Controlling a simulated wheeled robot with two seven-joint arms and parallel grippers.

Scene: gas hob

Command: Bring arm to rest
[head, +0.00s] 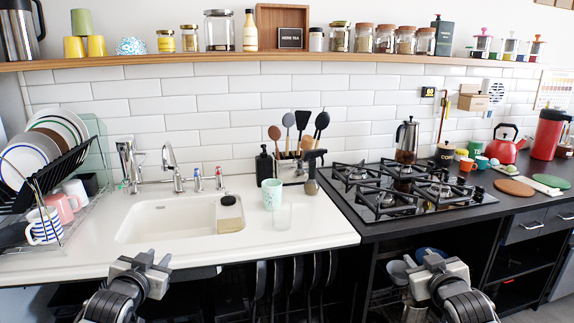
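My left gripper (156,260) is at the bottom left of the head view, in front of the sink counter's front edge. Its two fingers stand a little apart with nothing between them. My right gripper (421,261) is at the bottom right, in front of the open shelving below the gas hob (408,192). Its fingers are also apart and empty. Both grippers are clear of the objects on the counter.
The white sink (135,228) has a soap bottle (229,213) at its right. A mint cup (271,194) and a clear glass (283,217) stand near it. A dish rack (60,185) fills the left; pans hang below the counter.

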